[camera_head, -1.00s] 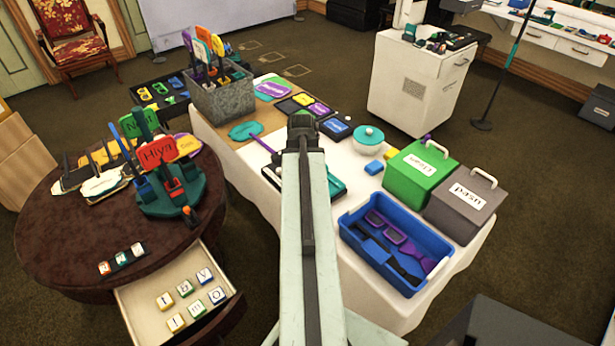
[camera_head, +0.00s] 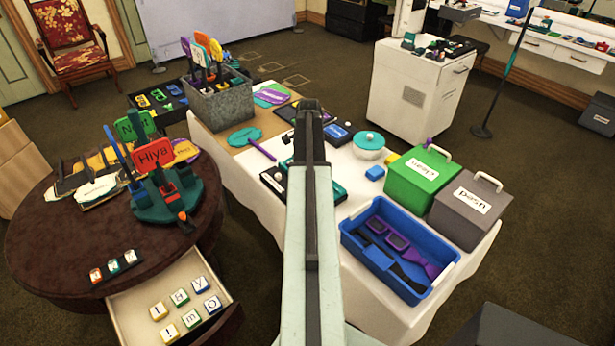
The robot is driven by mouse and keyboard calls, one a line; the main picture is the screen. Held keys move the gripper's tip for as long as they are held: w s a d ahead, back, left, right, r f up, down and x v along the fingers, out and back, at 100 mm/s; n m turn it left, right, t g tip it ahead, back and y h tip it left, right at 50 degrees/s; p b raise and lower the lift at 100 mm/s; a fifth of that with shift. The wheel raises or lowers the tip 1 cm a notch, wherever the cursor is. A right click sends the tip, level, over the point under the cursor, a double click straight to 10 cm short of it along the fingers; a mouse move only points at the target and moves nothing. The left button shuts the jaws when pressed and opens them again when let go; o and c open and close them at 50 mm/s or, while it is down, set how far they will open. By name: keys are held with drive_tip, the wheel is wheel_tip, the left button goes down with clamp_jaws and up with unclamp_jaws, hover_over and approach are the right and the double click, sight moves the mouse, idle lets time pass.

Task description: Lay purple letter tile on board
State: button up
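My gripper (camera_head: 308,108) is at the far end of my arm, seen from behind over the white-clothed table (camera_head: 352,190). Its fingers are hidden, so I cannot see whether it holds anything. I cannot make out a purple letter tile. A narrow dark board (camera_head: 122,266) with a few small tiles lies on the round brown table (camera_head: 60,255). A dark flat item (camera_head: 273,181) shows just left of my arm.
A blue tray (camera_head: 352,240) with purple and dark items stands at the table's front right, beside a green box (camera_head: 410,186) and a grey box (camera_head: 455,215). A metal bin (camera_head: 222,107) of signs stands at the back left. A sign holder (camera_head: 160,208) stands on the round table.

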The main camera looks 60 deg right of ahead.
drive_tip(key=shift+f, duration=0.5)
drive_tip(key=o, duration=1.3)
wheel_tip(320, 180, up, 12)
drive_tip(key=p, duration=1.2)
